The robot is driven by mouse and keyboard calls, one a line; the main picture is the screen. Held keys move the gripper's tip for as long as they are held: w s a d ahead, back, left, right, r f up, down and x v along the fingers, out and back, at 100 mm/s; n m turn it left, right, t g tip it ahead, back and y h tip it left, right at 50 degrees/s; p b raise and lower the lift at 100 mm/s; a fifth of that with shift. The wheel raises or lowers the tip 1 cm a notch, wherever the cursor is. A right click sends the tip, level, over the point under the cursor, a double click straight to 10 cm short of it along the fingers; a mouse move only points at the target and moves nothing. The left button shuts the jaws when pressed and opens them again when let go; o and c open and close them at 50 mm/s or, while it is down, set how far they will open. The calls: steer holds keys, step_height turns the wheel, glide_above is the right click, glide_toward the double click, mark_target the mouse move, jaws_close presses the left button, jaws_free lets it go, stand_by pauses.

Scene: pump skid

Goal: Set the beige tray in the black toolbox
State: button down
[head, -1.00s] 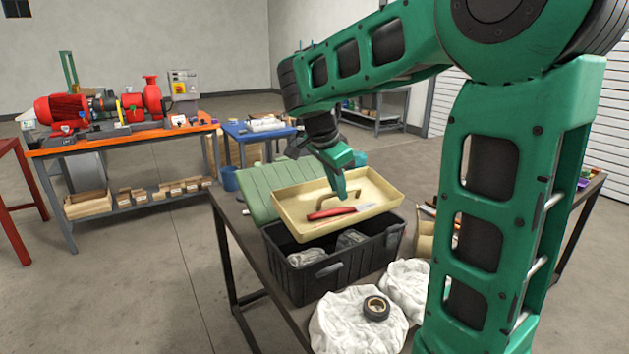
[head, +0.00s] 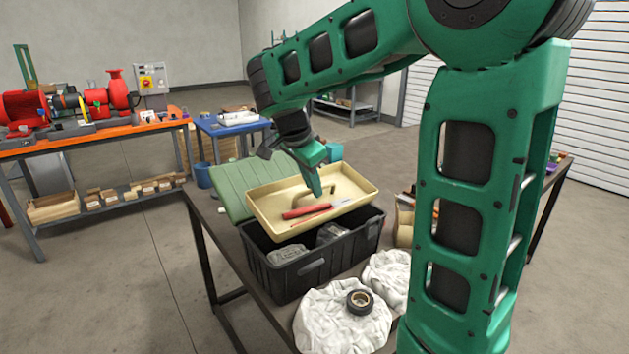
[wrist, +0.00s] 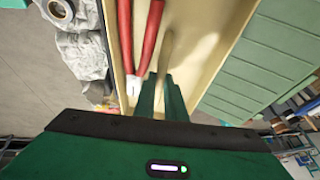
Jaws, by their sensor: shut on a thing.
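The beige tray (head: 265,211) is above the black toolbox (head: 345,252) in the head view, a little tilted and set toward the toolbox's back. A red-handled tool (head: 300,212) lies in it. My gripper (head: 317,190) is shut on the tray's central handle (head: 292,197). In the wrist view my gripper's fingers (wrist: 162,95) close on the handle (wrist: 168,52), with red handles (wrist: 150,35) beside it on the tray floor. The toolbox is open, its green lid (head: 240,183) folded back behind it. Grey items (head: 287,256) show inside. Whether the tray touches the rim is unclear.
White cloths (head: 340,325) and a roll of black tape (head: 360,301) lie on the table in front of the toolbox. A tan object (head: 404,225) stands to its right. A blue table (head: 222,127) and an orange bench (head: 100,135) are behind.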

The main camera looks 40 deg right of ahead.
mark_target(312, 196)
steer(key=shift+f, duration=1.7)
steer(key=shift+w+g, duration=0.1)
steer(key=shift+g, duration=1.2)
steer(key=shift+w+n+g, duration=0.1)
steer(key=shift+n+g, duration=0.2)
step_height(312, 196, down, 7)
steer(key=shift+r, duration=0.15)
stand_by(3.1)
